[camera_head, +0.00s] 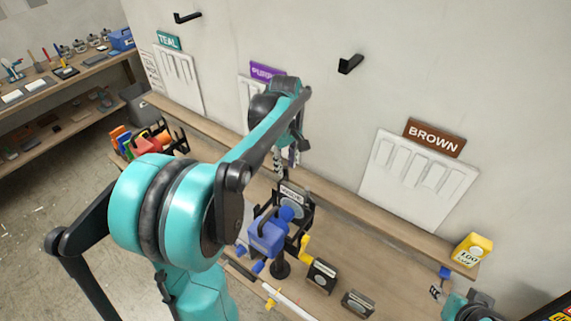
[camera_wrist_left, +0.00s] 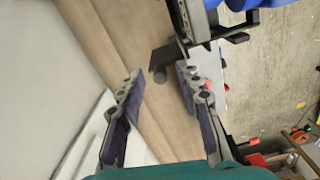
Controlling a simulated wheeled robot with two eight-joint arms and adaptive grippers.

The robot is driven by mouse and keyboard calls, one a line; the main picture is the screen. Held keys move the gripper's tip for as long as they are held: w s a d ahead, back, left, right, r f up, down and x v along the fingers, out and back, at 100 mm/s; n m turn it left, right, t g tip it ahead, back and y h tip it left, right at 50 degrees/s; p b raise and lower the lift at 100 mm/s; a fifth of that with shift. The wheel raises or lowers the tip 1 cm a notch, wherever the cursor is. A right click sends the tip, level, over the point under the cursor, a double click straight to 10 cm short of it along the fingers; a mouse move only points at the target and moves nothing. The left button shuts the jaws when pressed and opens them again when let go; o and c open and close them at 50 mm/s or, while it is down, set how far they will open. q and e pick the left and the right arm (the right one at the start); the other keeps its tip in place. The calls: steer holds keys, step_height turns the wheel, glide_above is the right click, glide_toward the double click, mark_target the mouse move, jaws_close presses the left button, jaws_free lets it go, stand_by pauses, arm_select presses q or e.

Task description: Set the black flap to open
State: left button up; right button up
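My left gripper (camera_head: 286,158) hangs over the wooden shelf, in front of the wall below the purple sign. In the left wrist view its two fingers (camera_wrist_left: 160,80) stand apart with nothing between their pads. A small black piece (camera_wrist_left: 166,60) shows just beyond the fingertips, apart from them as far as I can see. I cannot tell whether it is the black flap or which way it is set. A black-framed unit with a round label (camera_head: 293,196) stands below the left gripper. My right gripper (camera_head: 441,282) is partly visible at the lower right, its opening unclear.
A blue object (camera_head: 268,235) stands close in front of the black-framed unit. Small black labelled boxes (camera_head: 322,276) and a yellow box (camera_head: 472,250) are on the wooden surface. White relief panels (camera_head: 418,175) and black brackets (camera_head: 350,64) are on the wall.

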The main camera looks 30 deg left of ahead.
arm_select(q)
step_height(320, 180, up, 12)
stand_by(0.6)
stand_by(0.5)
